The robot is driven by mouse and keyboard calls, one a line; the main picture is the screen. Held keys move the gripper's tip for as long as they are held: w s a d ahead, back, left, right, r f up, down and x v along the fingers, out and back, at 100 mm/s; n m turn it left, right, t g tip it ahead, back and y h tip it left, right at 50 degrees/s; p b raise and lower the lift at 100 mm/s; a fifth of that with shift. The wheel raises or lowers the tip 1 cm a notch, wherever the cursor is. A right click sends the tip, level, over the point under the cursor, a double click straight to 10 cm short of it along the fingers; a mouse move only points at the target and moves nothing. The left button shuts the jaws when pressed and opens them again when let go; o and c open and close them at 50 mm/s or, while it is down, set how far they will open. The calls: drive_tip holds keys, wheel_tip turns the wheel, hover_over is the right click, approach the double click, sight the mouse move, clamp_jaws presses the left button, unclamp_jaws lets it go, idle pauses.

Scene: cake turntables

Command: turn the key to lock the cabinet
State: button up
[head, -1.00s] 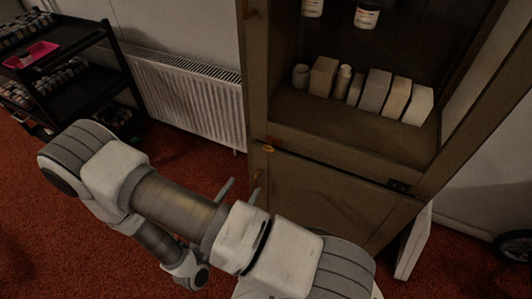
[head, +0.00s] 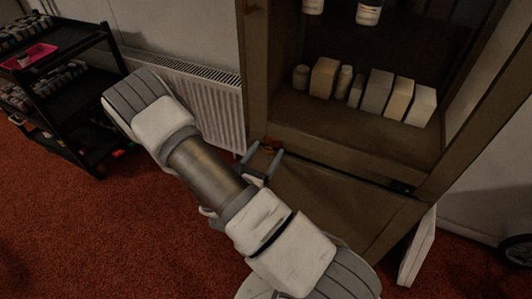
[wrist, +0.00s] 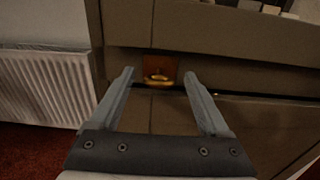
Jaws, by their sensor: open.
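The brass-coloured key (wrist: 158,80) sits in an orange-brown lock plate (wrist: 158,65) on the front of the brown cabinet (head: 345,205). The key's bow looks like a flat ring lying roughly level. In the head view the key is small and mostly hidden by my fingers. My gripper (wrist: 159,74) is open and empty, with the key between and beyond its two fingertips in the wrist view. In the head view my gripper (head: 266,153) is right in front of the lock at the cabinet's left side. I cannot tell whether the fingers touch the key.
The open upper shelf (head: 345,124) holds several small boxes and bottles. A white radiator (head: 210,103) stands against the wall left of the cabinet. A black cart (head: 75,80) stands at the far left. A white panel (head: 418,250) leans at the cabinet's right. Red carpet is clear at lower left.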

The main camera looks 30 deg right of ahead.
drive_tip(key=shift+c, duration=0.2)
clamp_jaws()
idle(0.3)
drive_tip(key=n+p, duration=0.3)
drive_tip(key=shift+a+r+n, duration=0.1)
drive_tip(key=shift+r+n, duration=0.05)
drive_tip(key=shift+n, duration=0.15)
drive_tip(key=n+p, duration=0.4)
drive_tip(key=n, duration=0.1)
drive_tip(key=shift+w+n, duration=0.1)
drive_tip(key=shift+n, duration=0.2)
drive_tip(key=n, duration=0.1)
drive_tip(key=n+p, duration=0.1)
drive_tip(key=n, duration=0.1)
drive_tip(key=n+p, duration=0.1)
drive_tip(key=shift+a+f, duration=0.1)
drive_tip(key=shift+f, duration=0.15)
drive_tip(key=shift+f+n+p, duration=0.15)
drive_tip(key=shift+n+p, duration=0.45)
drive_tip(key=shift+n, duration=1.8)
